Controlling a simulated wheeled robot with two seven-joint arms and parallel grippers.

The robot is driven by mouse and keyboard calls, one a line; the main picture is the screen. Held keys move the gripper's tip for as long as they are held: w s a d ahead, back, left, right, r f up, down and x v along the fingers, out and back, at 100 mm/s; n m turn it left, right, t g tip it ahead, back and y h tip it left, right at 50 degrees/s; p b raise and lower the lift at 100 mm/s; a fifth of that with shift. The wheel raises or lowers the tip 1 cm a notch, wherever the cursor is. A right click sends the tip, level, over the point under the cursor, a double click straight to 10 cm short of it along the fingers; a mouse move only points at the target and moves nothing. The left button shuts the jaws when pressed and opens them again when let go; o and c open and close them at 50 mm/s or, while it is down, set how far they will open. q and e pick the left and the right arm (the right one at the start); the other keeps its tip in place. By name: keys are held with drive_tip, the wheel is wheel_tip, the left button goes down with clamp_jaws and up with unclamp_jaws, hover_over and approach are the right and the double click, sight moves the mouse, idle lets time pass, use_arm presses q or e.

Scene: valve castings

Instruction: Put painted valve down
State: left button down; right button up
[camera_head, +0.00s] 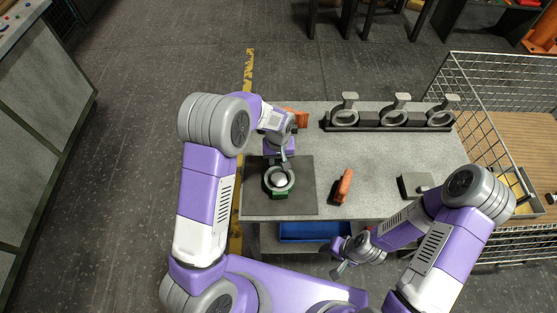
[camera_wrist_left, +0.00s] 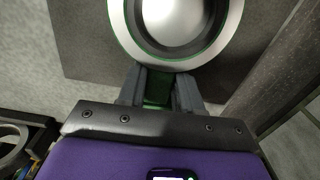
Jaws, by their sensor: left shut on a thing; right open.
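The painted valve (camera_head: 279,181) is a green ring-shaped casting with a pale rim and a silver centre. It is over the dark mat (camera_head: 303,198) at the left of the table. My left gripper (camera_head: 280,162) is shut on the valve's green stem at its far side. In the left wrist view the two fingers (camera_wrist_left: 158,88) clamp the green stem, and the round valve face (camera_wrist_left: 178,18) fills the top. I cannot tell whether the valve touches the mat. My right gripper (camera_head: 340,258) is open and empty in front of the table's near edge.
A rack (camera_head: 390,127) with several unpainted valves stands at the table's back right. An orange-handled tool (camera_head: 343,186) lies mid-table, and an orange item (camera_head: 297,117) is behind my left gripper. A blue bin (camera_head: 308,231) sits below.

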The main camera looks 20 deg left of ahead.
use_arm(q)
drive_tip(key=shift+f, duration=0.15)
idle(0.4)
drive_tip(key=c, duration=0.8)
unclamp_jaws()
drive_tip(key=shift+o, duration=0.6)
drive_tip(key=shift+f, duration=0.15)
drive_tip(key=shift+r+p, duration=1)
drive_tip(key=shift+r, duration=2.9)
